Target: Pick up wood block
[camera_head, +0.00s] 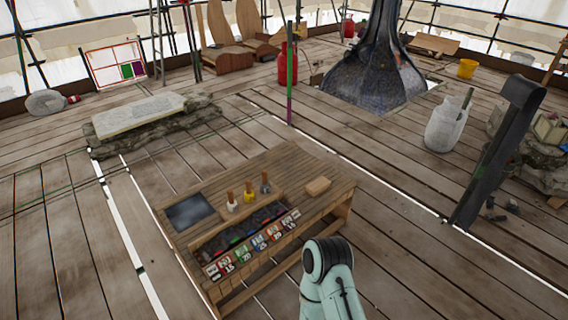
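A small light-brown wood block (318,186) lies on the right part of the top of a wooden workbench (290,165). The bench stands in front of me, a little left of the middle of the view. A teal and black part of one of my arms shows at the bottom, just in front of the bench's right end. Neither gripper's fingers are in view. Nothing touches the block except the bench top.
Several wood-handled tools (248,192) stand in a row left of the block. A dark panel (190,212) lies at the bench's left end, with labelled cards (242,254) along the front. A white sack (446,124) and a dark leaning beam (498,150) stand right. Plank floor around the bench is mostly clear.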

